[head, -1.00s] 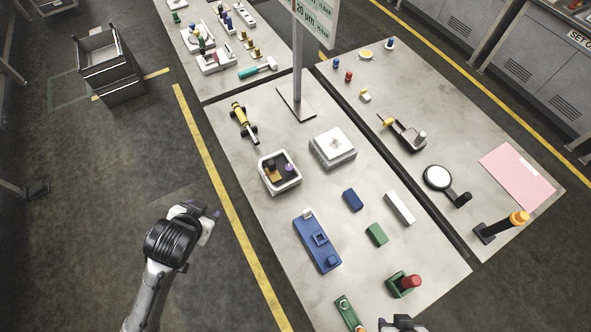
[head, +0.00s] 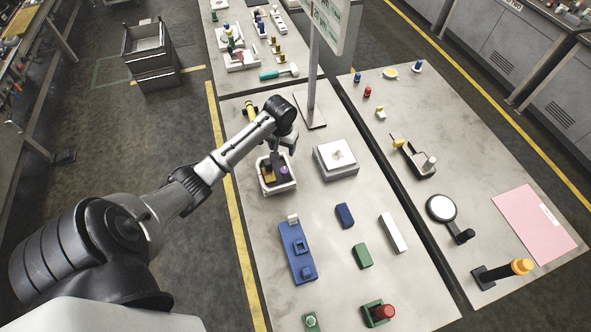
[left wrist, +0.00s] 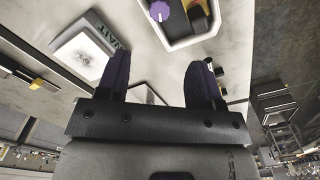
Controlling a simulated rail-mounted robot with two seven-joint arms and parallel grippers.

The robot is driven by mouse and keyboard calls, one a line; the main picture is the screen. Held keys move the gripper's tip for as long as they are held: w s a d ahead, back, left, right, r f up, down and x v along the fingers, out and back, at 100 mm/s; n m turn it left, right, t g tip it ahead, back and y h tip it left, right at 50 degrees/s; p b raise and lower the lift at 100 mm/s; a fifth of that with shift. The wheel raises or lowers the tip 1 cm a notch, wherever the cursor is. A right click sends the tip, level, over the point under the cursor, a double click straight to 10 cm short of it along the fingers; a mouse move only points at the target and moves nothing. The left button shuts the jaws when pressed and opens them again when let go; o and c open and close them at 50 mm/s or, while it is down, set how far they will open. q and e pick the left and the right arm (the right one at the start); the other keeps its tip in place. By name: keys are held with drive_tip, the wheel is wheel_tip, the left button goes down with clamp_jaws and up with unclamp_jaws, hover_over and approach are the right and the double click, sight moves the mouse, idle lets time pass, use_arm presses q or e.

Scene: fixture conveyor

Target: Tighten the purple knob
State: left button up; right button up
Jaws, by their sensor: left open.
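The purple knob (head: 284,170) is on the dark panel inside a white-rimmed tray (head: 291,187). My left gripper (head: 276,154) is above this tray, with the arm reaching in from the left. In the left wrist view the two fingers of the left gripper (left wrist: 158,65) are apart, with nothing between them. There the purple knob (left wrist: 159,10) is near the top edge, beyond the fingertips and not touched. A yellow and black part (left wrist: 197,14) sits beside it in the tray. My right gripper is not in view.
A white square block (head: 335,160) stands right of the tray, near a sign post (head: 311,90). A yellow tool (head: 250,108) lies behind the tray, partly behind my arm. A blue fixture (head: 296,250) and loose blocks lie in front.

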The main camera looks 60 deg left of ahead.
sight(284, 170)
use_arm(q)
drive_tip(key=shift+n, duration=0.3)
wheel_tip(284, 170, down, 12)
drive_tip(key=shift+r, duration=0.2)
drive_tip(key=shift+f, duration=1.05)
drive_tip(key=c, duration=0.9)
